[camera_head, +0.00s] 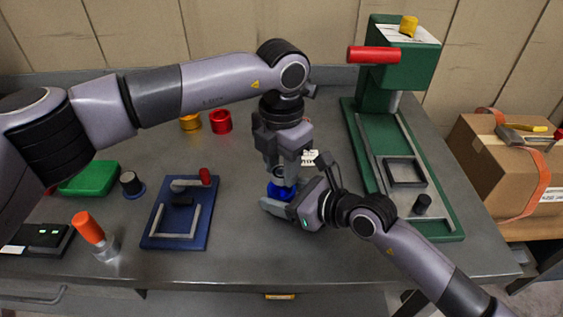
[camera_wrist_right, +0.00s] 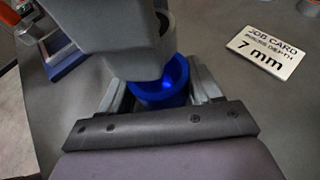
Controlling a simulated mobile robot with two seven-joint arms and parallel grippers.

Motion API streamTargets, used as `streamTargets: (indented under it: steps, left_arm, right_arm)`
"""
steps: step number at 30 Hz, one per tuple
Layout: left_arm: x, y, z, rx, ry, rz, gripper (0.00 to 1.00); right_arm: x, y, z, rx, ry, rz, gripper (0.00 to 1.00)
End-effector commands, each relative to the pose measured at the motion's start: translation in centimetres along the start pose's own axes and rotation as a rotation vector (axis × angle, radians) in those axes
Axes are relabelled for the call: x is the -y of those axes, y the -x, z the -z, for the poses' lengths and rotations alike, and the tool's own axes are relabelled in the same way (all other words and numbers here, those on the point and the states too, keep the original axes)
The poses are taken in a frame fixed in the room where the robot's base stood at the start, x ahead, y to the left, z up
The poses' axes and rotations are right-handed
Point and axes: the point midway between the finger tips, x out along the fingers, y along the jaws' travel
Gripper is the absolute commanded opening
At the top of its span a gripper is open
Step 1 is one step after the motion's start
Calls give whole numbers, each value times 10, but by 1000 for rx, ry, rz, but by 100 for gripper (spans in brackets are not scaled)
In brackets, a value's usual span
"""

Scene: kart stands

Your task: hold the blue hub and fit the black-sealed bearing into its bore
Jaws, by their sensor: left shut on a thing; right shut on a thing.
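The blue hub (camera_head: 281,191) stands low over the grey bench near its middle; its open bore faces up in the right wrist view (camera_wrist_right: 162,84). My right gripper (camera_head: 282,200) is shut around the hub, with a finger on each side. My left gripper (camera_head: 284,180) points straight down over the hub, shut on what I take to be the black-sealed bearing. The bearing itself is hidden by the fingers and hub, so its depth and fit in the bore cannot be told. In the right wrist view the left gripper (camera_wrist_right: 148,75) covers part of the bore.
A job card (camera_wrist_right: 266,45) reading 7 mm lies behind the hub. A green press (camera_head: 375,150) stands right. A blue fixture (camera_head: 152,238), orange-handled tool (camera_head: 90,230), green tray (camera_head: 90,180), black-and-blue part (camera_head: 131,184), and yellow (camera_head: 190,122) and red cups (camera_head: 221,122) lie left.

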Motion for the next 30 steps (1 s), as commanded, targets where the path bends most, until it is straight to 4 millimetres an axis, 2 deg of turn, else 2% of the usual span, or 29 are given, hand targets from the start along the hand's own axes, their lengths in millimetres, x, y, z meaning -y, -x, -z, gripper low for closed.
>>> streamTargets:
  steps: [21,30]
  left_arm:
    - [0,-32,0,-2,0,0,9]
    - [0,-25,0,0,0,0,9]
  right_arm:
    - [0,0,0,1,0,-1,20]
    - [0,0,0,1,0,-1,20]
